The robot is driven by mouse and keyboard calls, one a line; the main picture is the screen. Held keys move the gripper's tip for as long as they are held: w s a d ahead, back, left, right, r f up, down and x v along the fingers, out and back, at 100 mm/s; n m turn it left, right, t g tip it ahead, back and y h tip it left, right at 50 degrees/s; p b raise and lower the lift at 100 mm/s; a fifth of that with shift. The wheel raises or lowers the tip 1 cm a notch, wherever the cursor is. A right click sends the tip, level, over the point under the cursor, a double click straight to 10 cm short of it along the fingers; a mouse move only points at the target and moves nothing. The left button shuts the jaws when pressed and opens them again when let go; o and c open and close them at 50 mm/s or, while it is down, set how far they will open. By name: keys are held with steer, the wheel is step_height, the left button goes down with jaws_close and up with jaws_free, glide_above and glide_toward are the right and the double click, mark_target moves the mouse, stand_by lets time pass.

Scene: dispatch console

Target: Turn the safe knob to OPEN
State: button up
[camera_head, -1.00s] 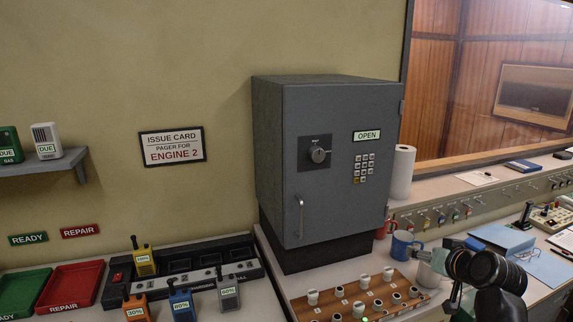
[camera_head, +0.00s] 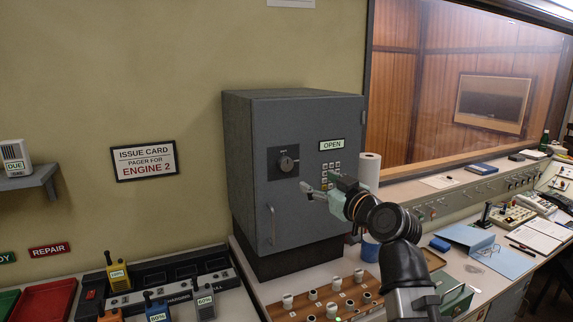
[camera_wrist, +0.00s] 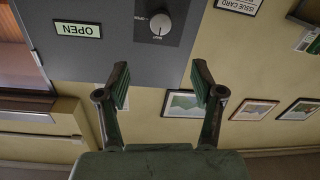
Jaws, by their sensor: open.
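The grey safe (camera_head: 290,215) stands on a dark plinth against the wall, its door closed. Its round knob (camera_head: 287,164) sits on a dark plate on the door; the knob's exact setting is too small to read. An OPEN label (camera_head: 331,145) is fixed to the right of the knob. My gripper (camera_head: 308,190) is in front of the door, below and right of the knob, apart from it and empty. In the wrist view the picture is upside down; the knob (camera_wrist: 160,23) shows beyond the open, spread fingers (camera_wrist: 160,82).
A keypad (camera_head: 331,174) is on the door right of the knob, close to my gripper in the picture. A door handle (camera_head: 272,225) is lower left. A paper roll (camera_head: 369,171) stands right of the safe. Radios in a charger (camera_head: 165,285) and a board of pegs (camera_head: 330,295) are below.

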mark_target(288, 164)
steer(key=p+x, duration=0.4)
steer(key=x, duration=1)
steer(key=shift+d+r, duration=0.1)
steer(key=shift+r, duration=0.05)
steer(key=shift+w+a, duration=0.35)
steer(key=shift+w, duration=0.15)
steer(key=c, duration=1.1)
